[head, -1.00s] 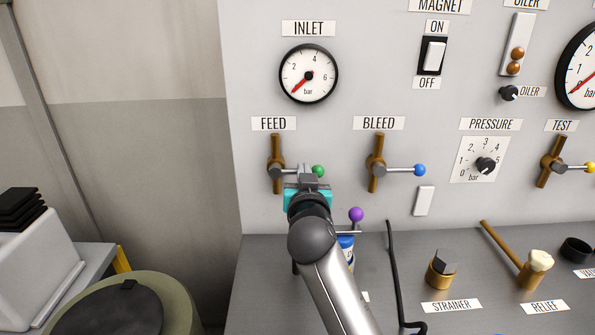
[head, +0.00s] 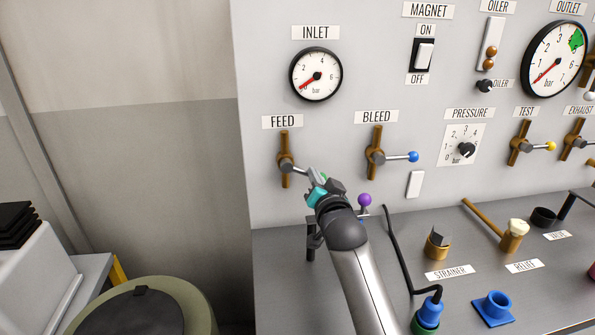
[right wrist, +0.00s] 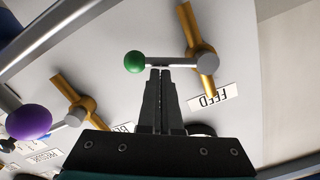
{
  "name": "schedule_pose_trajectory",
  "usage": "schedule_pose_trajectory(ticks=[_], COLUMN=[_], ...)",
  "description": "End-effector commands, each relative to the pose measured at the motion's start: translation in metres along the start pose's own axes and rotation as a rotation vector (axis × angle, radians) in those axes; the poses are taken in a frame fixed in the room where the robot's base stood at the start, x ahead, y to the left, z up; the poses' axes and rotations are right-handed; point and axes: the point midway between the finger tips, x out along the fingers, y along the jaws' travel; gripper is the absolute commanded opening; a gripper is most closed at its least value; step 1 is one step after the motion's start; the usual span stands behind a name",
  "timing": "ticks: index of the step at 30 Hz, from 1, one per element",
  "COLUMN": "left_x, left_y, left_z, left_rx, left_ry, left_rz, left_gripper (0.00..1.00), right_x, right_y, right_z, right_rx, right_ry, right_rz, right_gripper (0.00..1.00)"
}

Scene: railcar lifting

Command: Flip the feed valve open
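The feed valve has a vertical brown body (head: 285,170) under the FEED label (head: 282,121), with a grey lever pointing right. My right gripper (head: 318,178) is at the lever and partly covers it and its green knob in the head view. In the right wrist view, the green knob (right wrist: 135,62) and lever (right wrist: 170,62) lie across just beyond my fingertips (right wrist: 160,72). The two fingers are together, with no object between them. Whether the tips touch the lever is unclear. The lever stands roughly crosswise to the brown body (right wrist: 192,35). My left gripper is not in view.
The bleed valve (head: 375,152), with a blue knob, is to the right. A purple knob (head: 364,200) stands close to my right wrist. The inlet gauge (head: 316,75) is above. A strainer (head: 437,244) and relief lever (head: 497,228) sit on the counter.

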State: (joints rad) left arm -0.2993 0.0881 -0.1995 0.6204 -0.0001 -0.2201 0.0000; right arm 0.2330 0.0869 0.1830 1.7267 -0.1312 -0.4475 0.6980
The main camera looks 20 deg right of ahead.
Motion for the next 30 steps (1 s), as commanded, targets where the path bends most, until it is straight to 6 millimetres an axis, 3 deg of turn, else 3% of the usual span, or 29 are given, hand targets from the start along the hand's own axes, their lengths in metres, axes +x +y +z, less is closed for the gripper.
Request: schedule_pose_trajectory(ticks=[4, 10, 15, 30], left_x=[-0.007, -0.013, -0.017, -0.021], left_y=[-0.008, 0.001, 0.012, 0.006], left_z=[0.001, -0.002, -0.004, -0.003], left_rx=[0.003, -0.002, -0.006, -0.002], left_ry=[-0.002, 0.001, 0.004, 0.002], left_rz=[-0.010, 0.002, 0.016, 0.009], left_gripper=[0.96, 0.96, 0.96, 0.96], right_x=[0.002, 0.003, 0.004, 0.005], right_y=[0.008, 0.010, 0.009, -0.002], right_z=[0.006, 0.019, 0.030, 0.056], right_rx=[0.145, 0.336, 0.496, 0.916], right_ry=[-0.003, -0.004, -0.004, -0.003], right_rz=[-0.005, -0.013, -0.021, -0.044], right_gripper=[0.00, 0.00, 0.00, 0.00])
